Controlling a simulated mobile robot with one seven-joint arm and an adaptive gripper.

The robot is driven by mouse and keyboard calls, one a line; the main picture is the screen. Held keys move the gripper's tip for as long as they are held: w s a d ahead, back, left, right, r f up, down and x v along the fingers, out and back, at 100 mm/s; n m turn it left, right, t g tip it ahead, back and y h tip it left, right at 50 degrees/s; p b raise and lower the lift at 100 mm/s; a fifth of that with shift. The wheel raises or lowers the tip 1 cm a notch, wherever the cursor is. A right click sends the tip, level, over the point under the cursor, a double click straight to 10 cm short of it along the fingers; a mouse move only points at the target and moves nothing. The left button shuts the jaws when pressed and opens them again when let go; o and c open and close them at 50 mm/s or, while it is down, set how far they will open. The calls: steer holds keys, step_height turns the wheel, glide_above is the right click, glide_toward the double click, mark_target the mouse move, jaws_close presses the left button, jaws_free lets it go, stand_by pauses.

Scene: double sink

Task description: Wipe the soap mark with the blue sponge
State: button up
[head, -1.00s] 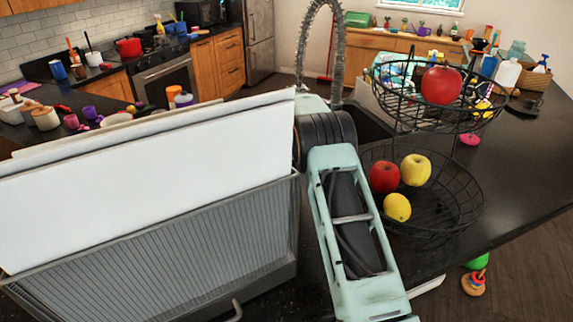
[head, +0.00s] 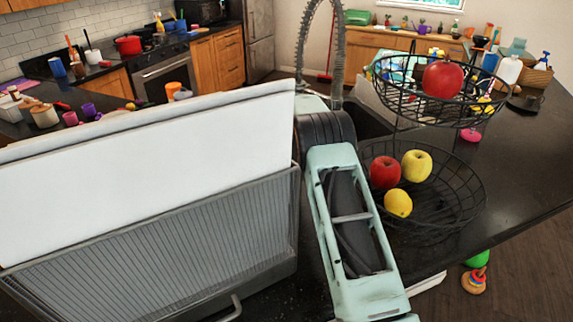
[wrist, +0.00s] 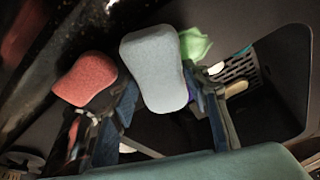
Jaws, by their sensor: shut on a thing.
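The blue sponge (wrist: 155,68), pale grey-blue and waisted, is held between the fingers of my gripper (wrist: 168,100) in the wrist view. The fingers reach up on both sides of its lower part. A red sponge (wrist: 85,80) lies to the left, close to the left finger. In the head view my pale green arm reaches away toward the sink, and my gripper and the sponges are hidden there. I cannot make out the soap mark in either view.
A sink basin (wrist: 285,85) with a perforated caddy (wrist: 235,72) lies right in the wrist view. In the head view, a rack (head: 160,245) with white boards (head: 150,145) stands left of my arm. A wire fruit basket (head: 470,200) stands close on the right.

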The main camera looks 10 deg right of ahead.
steer(key=shift+s+a+b, duration=0.15)
steer(key=shift+a, duration=0.65)
steer(key=shift+s+a+b, duration=0.1)
steer(key=shift+a+b, duration=0.05)
steer(key=shift+a, duration=0.6)
steer(key=shift+s+a+f+b, duration=0.15)
steer(key=shift+a+b, duration=0.05)
steer(key=shift+a, duration=0.5)
steer(key=shift+s+a+f+b, duration=0.1)
steer(key=shift+a+f+b, duration=0.1)
steer(key=shift+a, duration=0.5)
steer(key=shift+d, duration=0.1)
steer(key=shift+w+d+r, duration=0.1)
steer(key=shift+d+r, duration=0.05)
steer(key=shift+d, duration=0.45)
steer(key=shift+w+d+r, duration=0.1)
steer(key=shift+d+r, duration=0.05)
steer(key=shift+d, duration=0.4)
steer(key=shift+w+d+p, duration=0.15)
steer(key=shift+d, duration=0.7)
steer(key=shift+w+d+p, duration=0.1)
steer(key=shift+d+p, duration=0.05)
steer(key=shift+d, duration=0.7)
steer(key=shift+r, duration=0.1)
steer(key=shift+r+p, duration=1.75)
steer(key=shift+r, duration=1.2)
